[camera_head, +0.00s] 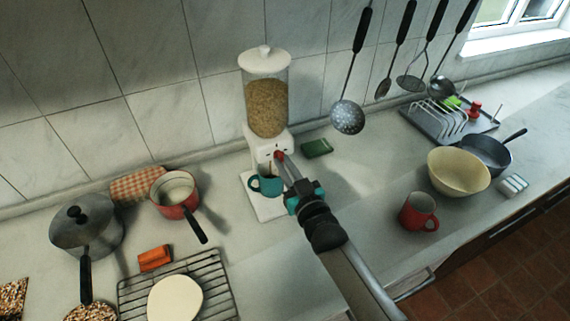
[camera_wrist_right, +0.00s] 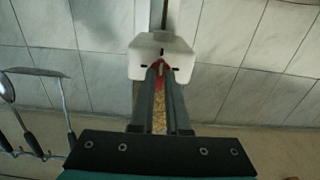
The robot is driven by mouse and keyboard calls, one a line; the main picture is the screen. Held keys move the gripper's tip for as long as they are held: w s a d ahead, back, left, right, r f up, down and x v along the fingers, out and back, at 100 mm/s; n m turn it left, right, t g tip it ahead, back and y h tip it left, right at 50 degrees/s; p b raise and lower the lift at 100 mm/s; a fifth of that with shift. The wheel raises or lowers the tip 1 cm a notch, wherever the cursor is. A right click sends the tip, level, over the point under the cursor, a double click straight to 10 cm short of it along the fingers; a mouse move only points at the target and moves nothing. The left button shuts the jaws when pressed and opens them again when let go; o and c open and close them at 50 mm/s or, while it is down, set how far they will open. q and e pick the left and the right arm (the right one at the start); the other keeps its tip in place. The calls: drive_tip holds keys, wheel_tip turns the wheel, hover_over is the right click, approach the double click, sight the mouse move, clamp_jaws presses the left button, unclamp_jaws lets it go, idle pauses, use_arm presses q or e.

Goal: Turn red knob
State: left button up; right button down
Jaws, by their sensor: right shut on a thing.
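The red knob (camera_head: 279,155) is on the front of the white dispenser (camera_head: 262,140), whose clear container (camera_head: 267,105) holds brown grain. My right gripper (camera_head: 283,162) reaches in from the lower right and is shut on the knob. In the right wrist view, my right gripper's fingers (camera_wrist_right: 158,72) close around the knob (camera_wrist_right: 159,66), of which only a small red part shows. A teal cup (camera_head: 264,186) stands on the dispenser's white base, under its outlet, beside my gripper. My left gripper is not in view.
A red saucepan (camera_head: 176,206), a lidded grey pot (camera_head: 86,228) and a wire rack (camera_head: 212,277) are at the left. A red mug (camera_head: 418,213) and a cream bowl (camera_head: 458,174) stand at the right. Utensils hang on the wall. A green sponge (camera_head: 317,148) lies beside the dispenser.

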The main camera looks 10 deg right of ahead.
idle(0.3)
drive_tip(key=c, duration=0.9)
unclamp_jaws()
drive_tip(key=shift+s, duration=0.1)
drive_tip(key=s+d, duration=0.3)
drive_tip(key=s, duration=1.1)
drive_tip(key=shift+s, duration=0.4)
